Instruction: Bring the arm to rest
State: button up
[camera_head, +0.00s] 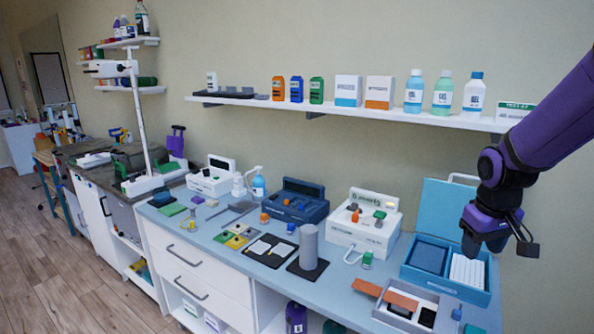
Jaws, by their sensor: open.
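My purple and black arm (545,130) reaches in from the right edge and bends down at a dark wrist joint. My gripper (499,243) hangs at its end, open, with nothing seen between its fingers. It appears in front of a blue open case (415,285) with a raised lid and white contents on the counter's right side. The exact height of the gripper above the case cannot be told. Part of the case's lid and right side is hidden behind the arm and gripper.
A blue-grey counter (225,222) carries several devices, a grey cylinder (308,245) on a dark base and small coloured blocks. A tray (408,322) with brown lids lies near the front edge. A wall shelf (380,112) holds bottles and boxes. The floor at left (60,270) is clear.

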jog(key=s+a+r+t, duration=0.2)
jog(key=s+a+r, duration=0.1)
jog(key=s+r, duration=0.4)
jog(key=s+a+r+m+t+y, duration=0.1)
jog(key=s+a+r, duration=0.3)
jog(key=s+r, duration=0.3)
jog(key=s, duration=0.5)
jog(key=shift+r+t, duration=0.4)
jog(key=shift+c, duration=0.3)
dwell(0.7)
